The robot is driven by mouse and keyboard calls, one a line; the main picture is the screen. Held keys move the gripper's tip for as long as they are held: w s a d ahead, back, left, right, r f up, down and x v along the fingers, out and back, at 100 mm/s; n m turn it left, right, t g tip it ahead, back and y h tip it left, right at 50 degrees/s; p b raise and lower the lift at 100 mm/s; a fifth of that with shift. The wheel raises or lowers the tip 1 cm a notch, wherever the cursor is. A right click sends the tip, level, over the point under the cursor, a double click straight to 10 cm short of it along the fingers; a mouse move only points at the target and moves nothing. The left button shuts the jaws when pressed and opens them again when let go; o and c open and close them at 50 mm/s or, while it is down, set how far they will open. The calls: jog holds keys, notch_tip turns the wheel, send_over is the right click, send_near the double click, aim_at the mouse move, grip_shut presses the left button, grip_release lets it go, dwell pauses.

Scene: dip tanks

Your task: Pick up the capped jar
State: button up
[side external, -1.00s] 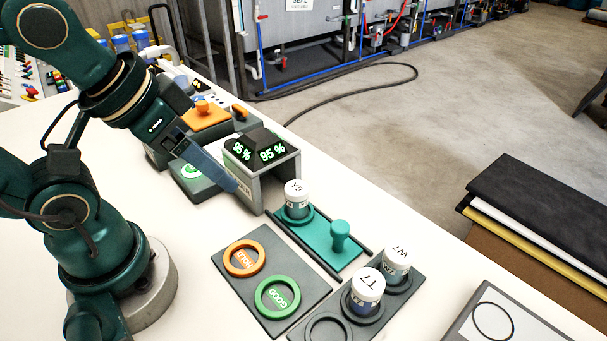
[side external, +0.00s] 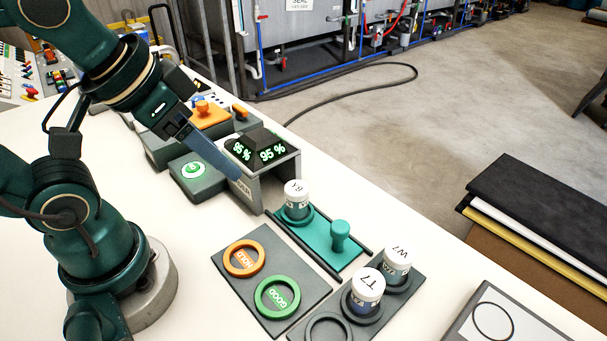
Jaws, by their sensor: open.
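Several white-capped jars are in view. The jar marked T7 (side external: 366,292) and the jar marked W7 (side external: 396,265) stand upright in rings on a dark rack (side external: 382,319) at the front. My gripper (side external: 238,178) points down to the right beside the grey arch with the display, left of and apart from jar Y9. It is open, and I see no jar in it. Its fingers overlap in this view, so their gap is hidden.
The grey arch (side external: 247,195) carries a display reading 95 % twice. A dark mat (side external: 226,271) holds an orange HOLD ring and a green GOOD ring. A green-button box (side external: 197,182) stands left of the arch. A teal knob (side external: 340,233) rises from the sliding plate.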

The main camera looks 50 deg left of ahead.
jog(key=w+r+m+g, duration=0.1)
jog(key=w, duration=0.4)
jog(key=m+g, duration=0.1)
jog(key=g, duration=0.2)
send_over(297, 188)
jog(key=f, duration=0.5)
jog(key=shift+s+a+f, duration=0.1)
jog(key=shift+s+a, duration=0.1)
jog(key=shift+s, duration=0.05)
jog(key=f, duration=0.1)
jog(key=f+g, duration=0.1)
jog(key=f, duration=0.1)
jog(key=shift+w+d+f+g, duration=0.15)
jog(key=shift+w+f+g, duration=0.15)
jog(key=shift+w, duration=0.05)
jog(key=shift+s+f, duration=0.15)
jog(key=shift+f, duration=2.65)
jog(key=shift+c, duration=0.3)
grip_shut()
